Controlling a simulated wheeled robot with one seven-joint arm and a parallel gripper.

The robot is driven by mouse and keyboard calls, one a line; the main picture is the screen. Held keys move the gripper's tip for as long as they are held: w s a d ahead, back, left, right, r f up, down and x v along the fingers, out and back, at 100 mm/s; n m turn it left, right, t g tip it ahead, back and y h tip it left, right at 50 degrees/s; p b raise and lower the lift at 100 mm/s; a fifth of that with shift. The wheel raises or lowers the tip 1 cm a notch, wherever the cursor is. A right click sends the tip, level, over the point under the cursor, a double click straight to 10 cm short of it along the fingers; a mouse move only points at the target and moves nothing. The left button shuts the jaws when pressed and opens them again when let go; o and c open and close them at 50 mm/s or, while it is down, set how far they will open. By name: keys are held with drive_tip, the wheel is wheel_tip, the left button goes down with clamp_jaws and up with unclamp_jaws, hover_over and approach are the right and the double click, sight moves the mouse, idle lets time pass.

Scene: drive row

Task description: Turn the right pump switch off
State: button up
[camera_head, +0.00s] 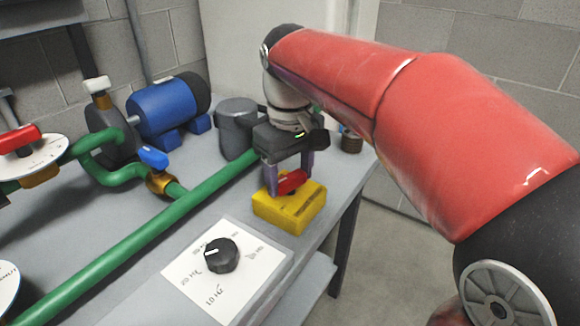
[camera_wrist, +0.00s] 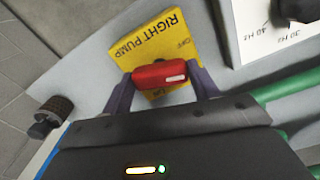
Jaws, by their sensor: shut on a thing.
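The right pump switch is a yellow box (camera_head: 287,212) with a red handle (camera_head: 291,181) on top, near the right edge of the grey bench. In the wrist view, the yellow box (camera_wrist: 153,40) reads "RIGHT PUMP" and its red handle (camera_wrist: 160,75) lies between my fingers. My gripper (camera_head: 288,184) is above the box, shut on the red handle; it also shows in the wrist view (camera_wrist: 162,82). The handle has a small white mark near one end. Lettering by the handle is partly hidden by my fingers and the handle.
A black dial (camera_head: 221,256) on a white plate (camera_head: 190,277) stands in front of the box. A green pipe (camera_head: 130,243) runs along the bench to the left. A blue motor (camera_head: 167,106) and grey canister (camera_head: 237,128) stand behind. A small brown-black jar (camera_head: 351,142) is behind right.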

sight(290, 176)
drive_tip(key=shift+n, duration=1.5)
drive_tip(key=o, duration=1)
wheel_tip(290, 176, up, 8)
drive_tip(key=shift+f, duration=0.1)
drive_tip(key=s+d+f+m+t, duration=0.2)
drive_tip(key=s+d+f+m, duration=0.1)
drive_tip(key=s+d+f, duration=0.1)
drive_tip(key=s+d+f+m+t, duration=0.1)
drive_tip(key=s+d+f+m, duration=0.2)
drive_tip(key=s+d+f, duration=0.1)
drive_tip(key=s+d+f+m+t, duration=0.2)
drive_tip(key=s+d+f+m, duration=0.2)
drive_tip(key=s+f, duration=0.2)
drive_tip(key=shift+d+f+t, duration=0.15)
drive_tip(key=shift+f+t, duration=0.15)
drive_tip(key=shift+f, duration=0.65)
